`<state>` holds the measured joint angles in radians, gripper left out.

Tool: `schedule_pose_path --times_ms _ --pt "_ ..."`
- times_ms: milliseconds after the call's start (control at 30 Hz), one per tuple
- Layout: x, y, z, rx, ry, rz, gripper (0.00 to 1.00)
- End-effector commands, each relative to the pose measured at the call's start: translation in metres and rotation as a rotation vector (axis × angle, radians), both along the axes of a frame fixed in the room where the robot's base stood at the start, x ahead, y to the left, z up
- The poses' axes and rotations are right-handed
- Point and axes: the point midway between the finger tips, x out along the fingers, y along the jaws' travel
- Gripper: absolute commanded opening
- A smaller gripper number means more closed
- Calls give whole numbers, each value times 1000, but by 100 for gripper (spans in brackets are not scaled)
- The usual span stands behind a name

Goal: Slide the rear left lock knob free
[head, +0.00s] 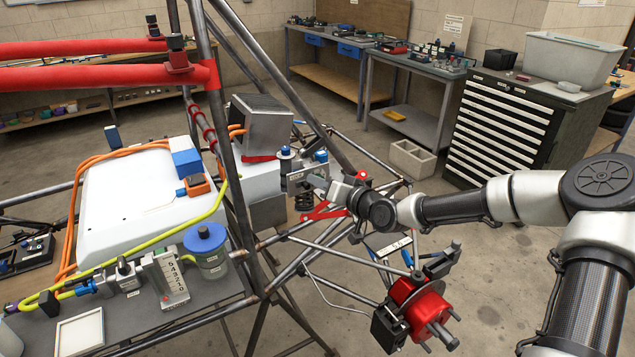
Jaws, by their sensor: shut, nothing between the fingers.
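My arm reaches in from the right, and my gripper (318,184) is at the rear of the tube chassis (234,150). The gripper is small in the picture, and its fingers are shut with nothing between them. It is close to a grey metal bracket (297,174) beside the finned grey box. A small blue-topped knob (286,152) stands above this bracket, and another blue part (320,156) is just to its right. I cannot tell which of these is the rear left lock knob, or whether the fingers touch anything.
A white battery-like case (140,195) with orange cables lies inside the frame. The finned grey box (262,124) stands left of my gripper. Diagonal tubes and a red hub (412,305) lie below my arm. A drawer cabinet (505,130) stands behind, with open floor between.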

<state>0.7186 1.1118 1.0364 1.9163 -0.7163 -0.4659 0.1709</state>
Motion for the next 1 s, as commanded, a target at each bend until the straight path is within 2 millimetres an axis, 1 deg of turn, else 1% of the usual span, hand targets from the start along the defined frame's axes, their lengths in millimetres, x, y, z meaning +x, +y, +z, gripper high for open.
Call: schedule_pose_path --times_ms 233,433,767,867,1000 --pt "-1 1 0 0 1 1 0" --pt "-12 17 -2 -1 -1 3 0" --pt "-12 17 0 -1 3 1 0" --pt "-11 18 3 0 2 2 0" --pt "-7 22 14 -1 0 2 0"
